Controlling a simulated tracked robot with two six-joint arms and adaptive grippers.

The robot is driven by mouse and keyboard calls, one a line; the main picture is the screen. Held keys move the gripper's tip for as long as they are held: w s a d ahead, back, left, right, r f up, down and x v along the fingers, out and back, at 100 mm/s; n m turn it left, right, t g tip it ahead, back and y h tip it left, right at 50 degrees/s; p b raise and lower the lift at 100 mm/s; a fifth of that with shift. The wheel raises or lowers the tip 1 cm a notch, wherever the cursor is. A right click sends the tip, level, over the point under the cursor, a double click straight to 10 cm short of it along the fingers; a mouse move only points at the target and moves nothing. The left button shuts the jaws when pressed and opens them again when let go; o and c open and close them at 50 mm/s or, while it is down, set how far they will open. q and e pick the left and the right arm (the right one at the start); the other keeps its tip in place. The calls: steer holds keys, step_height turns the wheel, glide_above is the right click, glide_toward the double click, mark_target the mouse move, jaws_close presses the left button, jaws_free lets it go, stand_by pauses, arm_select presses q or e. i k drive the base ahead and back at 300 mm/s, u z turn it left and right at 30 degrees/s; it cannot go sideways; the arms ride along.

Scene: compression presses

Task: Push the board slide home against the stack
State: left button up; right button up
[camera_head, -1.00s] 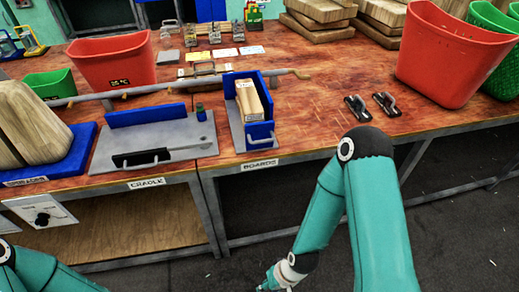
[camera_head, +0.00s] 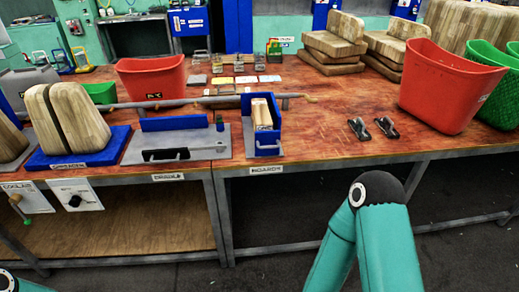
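The blue board holder (camera_head: 246,118) stands on a grey plate above the "BOARDS" label (camera_head: 266,170). A stack of pale wooden boards (camera_head: 262,112) stands inside it. The board slide (camera_head: 266,135), a blue block with a metal bar handle (camera_head: 268,147), is at its near end, in front of the stack. I cannot tell whether slide and stack touch. My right arm shows at the bottom right, with its gripper out of view. Only a bit of my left arm shows at the bottom left corner; its gripper is out of view too.
Left of the holder is the cradle plate (camera_head: 208,144) with a blue back wall (camera_head: 174,124). A long bar (camera_head: 190,101) lies behind both. Two dark clamps (camera_head: 358,128) lie to the right, and a red bin (camera_head: 440,92) stands beyond them. The table between holder and clamps is clear.

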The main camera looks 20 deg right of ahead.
mark_target(267, 143)
steer(key=u, duration=0.1)
steer(key=i, duration=1)
steer(key=z, duration=0.05)
